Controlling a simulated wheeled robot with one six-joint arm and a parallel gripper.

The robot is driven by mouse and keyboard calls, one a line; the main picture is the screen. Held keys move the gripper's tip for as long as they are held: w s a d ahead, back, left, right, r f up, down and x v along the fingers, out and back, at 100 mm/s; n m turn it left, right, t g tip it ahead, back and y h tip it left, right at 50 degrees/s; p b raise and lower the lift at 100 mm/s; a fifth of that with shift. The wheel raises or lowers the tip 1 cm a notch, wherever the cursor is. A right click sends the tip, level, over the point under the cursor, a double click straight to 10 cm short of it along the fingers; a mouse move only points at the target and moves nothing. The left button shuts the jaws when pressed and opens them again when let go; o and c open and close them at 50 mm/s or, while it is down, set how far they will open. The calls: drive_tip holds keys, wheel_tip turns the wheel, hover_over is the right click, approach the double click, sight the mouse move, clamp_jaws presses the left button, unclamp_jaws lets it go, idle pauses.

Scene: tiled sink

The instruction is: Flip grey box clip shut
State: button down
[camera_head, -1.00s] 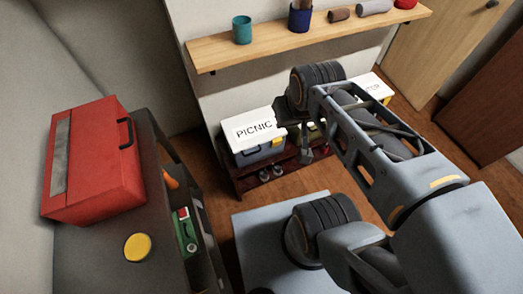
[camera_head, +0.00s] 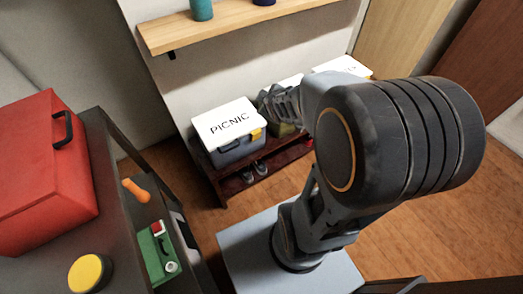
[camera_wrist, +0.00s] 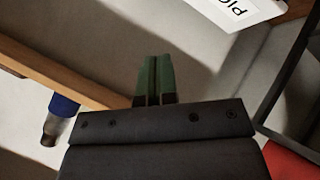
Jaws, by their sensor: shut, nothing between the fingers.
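The grey box (camera_head: 240,150) has a white lid marked PICNIC (camera_head: 226,122) and stands on a low dark red shelf. Its yellow clip (camera_head: 257,134) shows on the right part of the front; I cannot tell its exact angle. My gripper (camera_wrist: 155,75) has its two green fingers together, with nothing between them. In the head view my gripper is just right of the box, partly hidden by my arm. In the wrist view the lid (camera_wrist: 225,15) shows upside down at the top, apart from the fingertips, and the clip is not seen.
More white-lidded boxes (camera_head: 342,66) stand right of the grey box, partly behind my arm. A wooden wall shelf (camera_head: 230,27) runs above. The low shelf (camera_head: 285,157) holds shoes underneath. A red case (camera_head: 40,185) and a yellow disc (camera_head: 90,273) are on the dark unit at left.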

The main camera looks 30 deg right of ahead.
wheel_tip(320, 180, down, 15)
drive_tip(key=w+d+n+t+y+b, duration=0.1)
drive_tip(key=w+d+n+t+b, duration=0.15)
drive_tip(key=n+b, duration=0.35)
drive_tip(key=n+t+y+b, duration=0.3)
drive_tip(key=n+t+b, duration=0.2)
drive_tip(key=b, duration=0.7)
approach(259, 134)
drive_tip(key=s, duration=0.2)
drive_tip(key=s+f+t+b, duration=0.3)
drive_tip(key=s+f+b, duration=0.1)
drive_tip(key=shift+d+f+n, duration=0.25)
drive_tip(key=shift+d+n, duration=0.05)
drive_tip(key=shift+d, duration=0.05)
drive_tip(key=x, duration=1.4)
drive_tip(key=shift+s+a+r, duration=0.1)
drive_tip(key=shift+r, duration=0.15)
